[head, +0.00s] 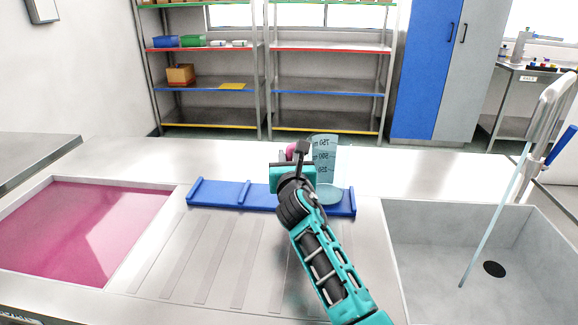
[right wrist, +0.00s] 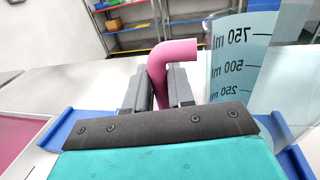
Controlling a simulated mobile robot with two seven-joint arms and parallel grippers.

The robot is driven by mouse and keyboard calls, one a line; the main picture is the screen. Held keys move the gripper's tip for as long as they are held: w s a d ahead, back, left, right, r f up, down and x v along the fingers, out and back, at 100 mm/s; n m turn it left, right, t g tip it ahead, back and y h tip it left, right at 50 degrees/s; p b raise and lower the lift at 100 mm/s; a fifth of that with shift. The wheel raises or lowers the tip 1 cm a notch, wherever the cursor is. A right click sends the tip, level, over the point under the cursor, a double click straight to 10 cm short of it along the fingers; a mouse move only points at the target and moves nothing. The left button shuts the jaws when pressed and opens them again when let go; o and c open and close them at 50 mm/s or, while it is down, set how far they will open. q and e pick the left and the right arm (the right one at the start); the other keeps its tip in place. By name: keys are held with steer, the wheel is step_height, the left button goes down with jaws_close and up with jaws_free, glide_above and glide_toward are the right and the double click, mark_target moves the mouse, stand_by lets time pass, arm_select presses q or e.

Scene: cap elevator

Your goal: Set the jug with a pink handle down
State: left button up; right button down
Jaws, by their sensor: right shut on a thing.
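The jug (head: 326,163) is a clear, bluish measuring jug with volume marks. It stands upright at the right part of a blue tray or rack (head: 219,192). Its pink handle (right wrist: 169,65) sits between the two dark fingers of my right gripper (right wrist: 161,88), which is shut on it. In the head view my right gripper (head: 293,165) is at the jug's left side and hides most of the handle. Whether the jug's base touches the blue rack cannot be told. My left gripper is not in view.
A basin of pink liquid (head: 80,225) lies at the left. A grey sink (head: 450,240) with a drain and a faucet (head: 545,100) is at the right. A grooved draining board (head: 215,260) lies between them. The counter behind the blue rack is clear.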

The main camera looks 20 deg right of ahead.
steer(key=shift+f, duration=0.35)
steer(key=shift+r, duration=0.1)
steer(key=c, duration=1)
jaws_free()
steer(key=shift+f, duration=0.2)
steer(key=shift+r, duration=0.2)
steer(key=p+v, duration=0.1)
steer(key=v, duration=1.1)
steer(key=shift+f, duration=0.1)
